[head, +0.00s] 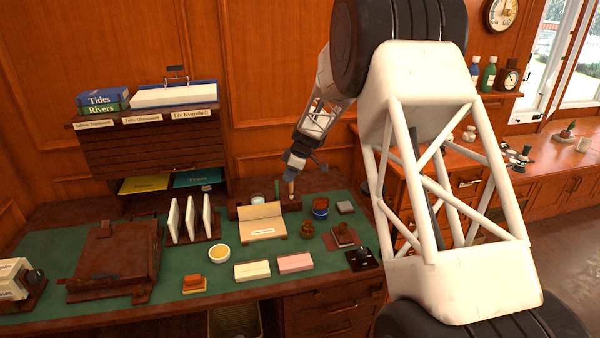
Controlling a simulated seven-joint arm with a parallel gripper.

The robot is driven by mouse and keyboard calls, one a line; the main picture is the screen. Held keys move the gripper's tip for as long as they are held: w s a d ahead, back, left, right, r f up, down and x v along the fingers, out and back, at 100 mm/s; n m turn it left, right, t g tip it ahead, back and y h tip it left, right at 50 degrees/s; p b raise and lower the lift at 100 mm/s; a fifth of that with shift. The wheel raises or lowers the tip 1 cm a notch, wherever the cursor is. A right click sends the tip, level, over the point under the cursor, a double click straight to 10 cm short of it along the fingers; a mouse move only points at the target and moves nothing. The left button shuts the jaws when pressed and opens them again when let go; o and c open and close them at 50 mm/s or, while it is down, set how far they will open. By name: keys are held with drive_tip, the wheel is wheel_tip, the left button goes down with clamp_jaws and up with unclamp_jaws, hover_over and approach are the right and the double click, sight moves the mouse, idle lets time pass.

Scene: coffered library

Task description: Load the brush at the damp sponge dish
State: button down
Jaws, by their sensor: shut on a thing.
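A round white dish (219,258) with a yellow sponge in it stands on the green desk top, left of the middle. My gripper (292,178) is at the back of the desk, well to the right of the dish and behind it. The finger details are too small to make out.
White (252,270) and pink (295,263) pads lie near the front edge. Upright white cards (190,220) stand left of the dish.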

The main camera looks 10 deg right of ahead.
drive_tip(key=s+a, duration=0.4)
drive_tip(key=a, duration=0.5)
drive_tip(key=s+a+f, duration=0.1)
drive_tip(key=s+a, duration=0.3)
drive_tip(key=a, duration=0.5)
drive_tip(key=s+a, duration=0.4)
drive_tip(key=a, duration=0.6)
drive_tip(key=shift+s+f, duration=0.15)
drive_tip(key=shift+s, duration=0.05)
drive_tip(key=shift+d+f, duration=0.1)
drive_tip(key=shift+f, duration=0.05)
drive_tip(key=shift+f, duration=2.85)
drive_tip(key=shift+f, duration=0.65)
drive_tip(key=shift+r, duration=0.1)
wheel_tip(320, 180, up, 7)
idle(0.8)
